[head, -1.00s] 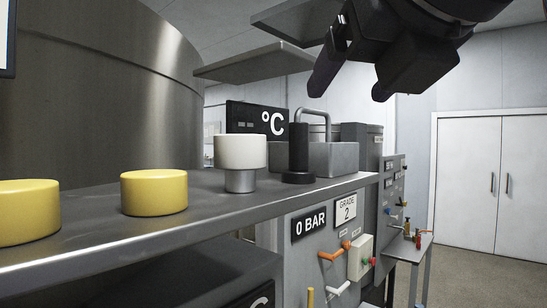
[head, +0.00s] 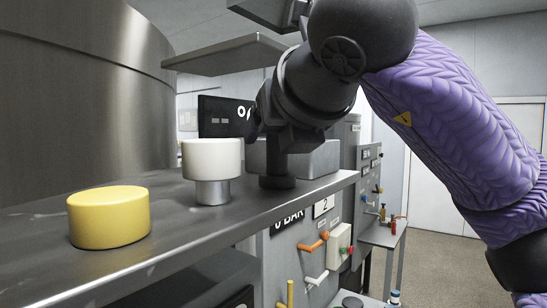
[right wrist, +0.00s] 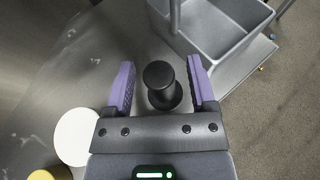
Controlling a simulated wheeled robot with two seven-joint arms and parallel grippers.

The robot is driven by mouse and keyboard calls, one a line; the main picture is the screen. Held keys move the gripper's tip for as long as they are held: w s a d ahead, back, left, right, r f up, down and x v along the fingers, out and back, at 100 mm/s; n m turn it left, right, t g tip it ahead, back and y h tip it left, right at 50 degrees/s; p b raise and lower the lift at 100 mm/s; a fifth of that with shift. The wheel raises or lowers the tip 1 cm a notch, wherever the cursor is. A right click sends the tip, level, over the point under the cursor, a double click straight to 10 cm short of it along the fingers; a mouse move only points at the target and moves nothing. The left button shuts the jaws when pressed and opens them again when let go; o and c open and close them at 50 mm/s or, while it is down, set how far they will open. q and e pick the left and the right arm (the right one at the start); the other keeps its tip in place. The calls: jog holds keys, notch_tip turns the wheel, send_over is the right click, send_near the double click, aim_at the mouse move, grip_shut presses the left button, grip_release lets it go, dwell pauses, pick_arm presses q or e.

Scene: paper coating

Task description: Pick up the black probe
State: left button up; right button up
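The black probe stands upright on the steel shelf (head: 215,215), near its far right end. In the head view its round base (head: 277,183) shows, and its upper part is largely behind my right gripper (head: 266,138). In the right wrist view I look down on the probe's round black top (right wrist: 160,76). It lies between the two purple fingers of my right gripper (right wrist: 160,66), with a visible gap on each side. The gripper is open and holds nothing. My left gripper is not in view.
A white-topped cylinder (head: 211,160) stands left of the probe, and a yellow disc (head: 109,217) is nearer. A grey open box (right wrist: 222,32) with a handle is close beyond the probe. An upper shelf (head: 228,53) overhangs behind. A large steel drum (head: 80,100) borders the left.

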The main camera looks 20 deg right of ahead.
grip_shut()
